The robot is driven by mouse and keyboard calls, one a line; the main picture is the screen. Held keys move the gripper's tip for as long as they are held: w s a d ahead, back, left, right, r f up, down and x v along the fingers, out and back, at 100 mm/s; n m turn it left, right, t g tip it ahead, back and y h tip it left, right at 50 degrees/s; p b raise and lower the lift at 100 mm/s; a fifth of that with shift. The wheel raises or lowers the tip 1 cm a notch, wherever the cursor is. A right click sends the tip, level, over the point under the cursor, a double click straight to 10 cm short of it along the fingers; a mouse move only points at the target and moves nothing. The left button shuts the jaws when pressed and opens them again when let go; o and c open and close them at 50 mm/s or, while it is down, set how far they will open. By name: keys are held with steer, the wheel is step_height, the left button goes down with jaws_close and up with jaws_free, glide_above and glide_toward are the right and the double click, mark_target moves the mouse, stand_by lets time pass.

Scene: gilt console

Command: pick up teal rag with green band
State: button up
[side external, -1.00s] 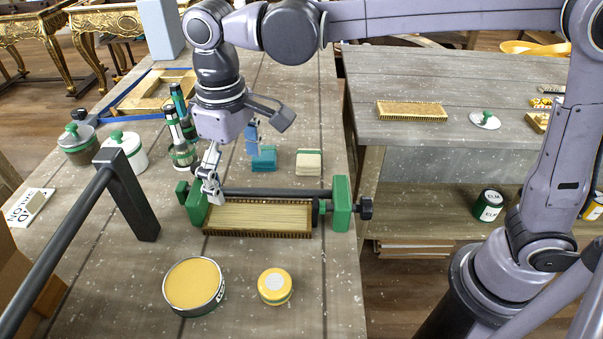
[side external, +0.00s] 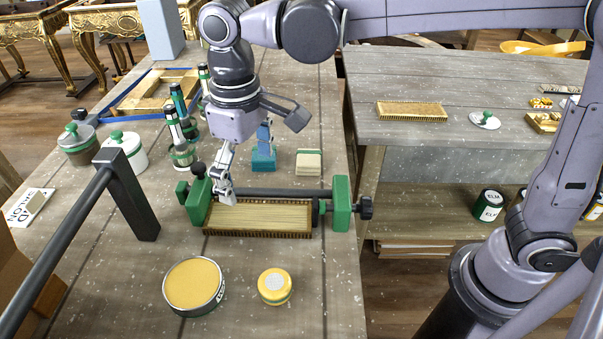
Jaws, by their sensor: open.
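The teal rag (side external: 263,163) is a small folded stack lying on the plank bench, behind the green-ended clamp. A green band is hard to make out on it at this size. My gripper (side external: 245,172) is open and empty, pointing down over the bench. One finger is at the near left, in front of the clamp bar. The other finger overlaps the top of the teal rag in the picture; I cannot tell whether it touches. A beige folded rag with a green band (side external: 309,163) lies just right of the teal one, apart from it.
The clamp (side external: 341,204) and a wooden comb-edged tray (side external: 258,218) lie in front. Bottles (side external: 182,152) stand close left of my gripper. A round yellow-topped tin (side external: 193,285) and a small yellow tin (side external: 275,285) are nearer. The bench right of the beige rag is clear.

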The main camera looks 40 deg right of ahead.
stand_by(0.3)
steer(key=c, duration=0.4)
steer(key=shift+c, duration=0.2)
steer(key=m+t+h, duration=0.1)
steer(key=m, duration=1.2)
glide_above(264, 158)
steer(key=f, duration=0.5)
steer(key=shift+w+d+f, duration=0.3)
steer(key=shift+d+f, duration=0.05)
steer(key=shift+d, duration=0.05)
steer(key=shift+w+f, duration=0.15)
steer(key=shift+f, duration=1.2)
steer(key=shift+w+f, duration=0.15)
steer(key=shift+f, duration=1.15)
